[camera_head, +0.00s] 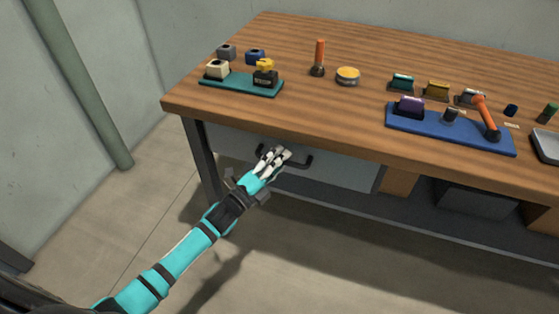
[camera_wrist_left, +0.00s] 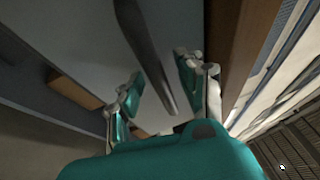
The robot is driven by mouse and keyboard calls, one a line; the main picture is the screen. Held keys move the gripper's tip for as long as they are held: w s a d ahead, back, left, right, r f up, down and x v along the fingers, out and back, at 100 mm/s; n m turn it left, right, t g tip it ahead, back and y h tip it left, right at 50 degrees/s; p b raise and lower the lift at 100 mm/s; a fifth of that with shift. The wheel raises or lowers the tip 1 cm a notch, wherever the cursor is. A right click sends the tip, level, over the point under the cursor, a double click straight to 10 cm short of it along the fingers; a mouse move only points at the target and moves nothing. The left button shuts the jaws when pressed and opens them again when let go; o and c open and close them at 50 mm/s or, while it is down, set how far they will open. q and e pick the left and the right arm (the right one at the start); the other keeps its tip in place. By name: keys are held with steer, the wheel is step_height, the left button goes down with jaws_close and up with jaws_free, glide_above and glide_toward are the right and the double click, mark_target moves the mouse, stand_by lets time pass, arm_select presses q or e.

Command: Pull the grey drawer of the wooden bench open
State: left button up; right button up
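The wooden bench (camera_head: 330,128) has a grey drawer (camera_head: 345,173) under the left part of its top. The drawer front sits beneath the top's front edge and looks shut. I cannot tell whether a finger touches the handle. My right gripper is not in view.
On the bench top stand a green tray (camera_head: 240,87) with blocks, an orange-handled tool (camera_head: 319,58), a yellow-topped round tin (camera_head: 347,75) and a blue tray (camera_head: 450,128). A dark bench leg (camera_head: 203,160) stands left of the drawer. The floor (camera_head: 300,265) in front is clear.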

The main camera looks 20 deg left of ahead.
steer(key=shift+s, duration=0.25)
arm_select(q)
steer(key=shift+c, duration=0.3)
jaws_close()
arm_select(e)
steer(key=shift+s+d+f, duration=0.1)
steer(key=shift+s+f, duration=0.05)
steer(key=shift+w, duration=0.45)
arm_select(q)
steer(key=shift+s, duration=0.1)
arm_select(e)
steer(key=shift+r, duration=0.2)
